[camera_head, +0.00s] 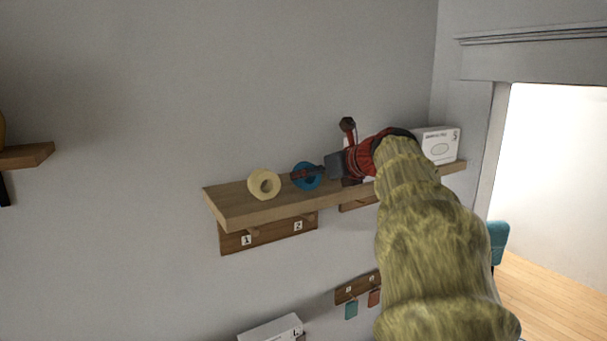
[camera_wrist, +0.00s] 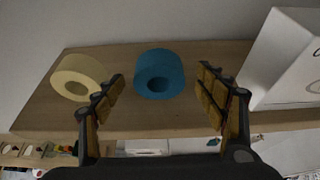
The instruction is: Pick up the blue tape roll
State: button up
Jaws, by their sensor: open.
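The blue tape roll (camera_head: 307,176) stands on the wooden shelf (camera_head: 240,207), with my gripper partly in front of it in the head view. In the wrist view the blue tape roll (camera_wrist: 160,75) is upright ahead, centred between my fingers, with its hole facing me. My gripper (camera_wrist: 162,92) is open and empty, one finger to each side of the roll's line. The roll appears just beyond the fingertips; I cannot tell whether they overlap it in depth. In the head view my gripper (camera_head: 308,174) reaches in from the right along the shelf.
A cream tape roll (camera_wrist: 79,77) stands left of the blue one; the head view shows it too (camera_head: 264,184). A white box (camera_head: 439,145) stands at the shelf's right, close to my right finger's side. Hooks and numbered boards hang below the shelf.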

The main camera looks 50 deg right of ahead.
aim_at(307, 183)
jog(key=p+x, duration=0.1)
jog(key=x, duration=0.3)
jog(key=shift+w+f, duration=0.15)
jog(key=shift+f, duration=0.2)
jog(key=shift+a, duration=0.1)
jog(key=shift+c, duration=0.5)
jog(key=shift+c, duration=1.2)
jog(key=c, duration=0.9)
jog(key=shift+c, duration=0.3)
jog(key=shift+r, duration=0.15)
